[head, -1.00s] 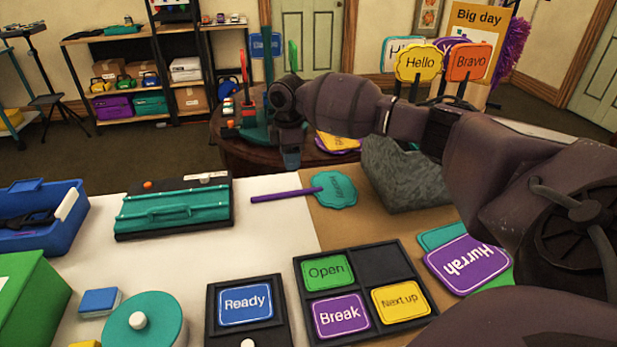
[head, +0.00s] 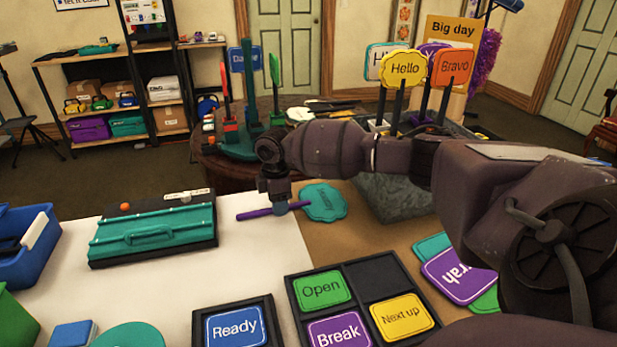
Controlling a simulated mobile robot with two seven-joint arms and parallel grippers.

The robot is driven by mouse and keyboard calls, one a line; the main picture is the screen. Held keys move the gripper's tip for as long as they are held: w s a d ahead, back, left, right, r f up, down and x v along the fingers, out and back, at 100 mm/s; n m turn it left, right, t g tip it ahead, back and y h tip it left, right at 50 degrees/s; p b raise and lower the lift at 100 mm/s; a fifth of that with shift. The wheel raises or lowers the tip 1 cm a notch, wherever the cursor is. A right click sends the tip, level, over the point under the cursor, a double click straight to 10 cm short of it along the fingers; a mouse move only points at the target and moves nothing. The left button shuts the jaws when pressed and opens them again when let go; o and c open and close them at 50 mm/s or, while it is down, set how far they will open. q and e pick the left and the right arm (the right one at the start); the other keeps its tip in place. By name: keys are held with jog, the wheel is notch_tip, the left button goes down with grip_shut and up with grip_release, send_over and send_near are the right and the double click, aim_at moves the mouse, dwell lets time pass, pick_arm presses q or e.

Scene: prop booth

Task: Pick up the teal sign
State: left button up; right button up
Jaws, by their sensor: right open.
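The teal sign (head: 325,202) lies flat at the back of the table, with its scalloped head on the brown part and its purple handle (head: 251,214) pointing left onto the white part. Its lettering is too small to read. My right gripper (head: 280,209) points down at the handle near the head, hiding a short stretch of it. The jaws are open and low over the handle; I cannot tell if they touch it. My left gripper is not in view.
A teal case (head: 150,238) lies left of the handle. A grey block-like bin (head: 395,200) stands right of the sign, partly behind my arm.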

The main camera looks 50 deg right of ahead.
jog(key=shift+f, duration=0.55)
jog(key=shift+r, duration=0.15)
grip_shut()
jog(key=shift+r, duration=0.1)
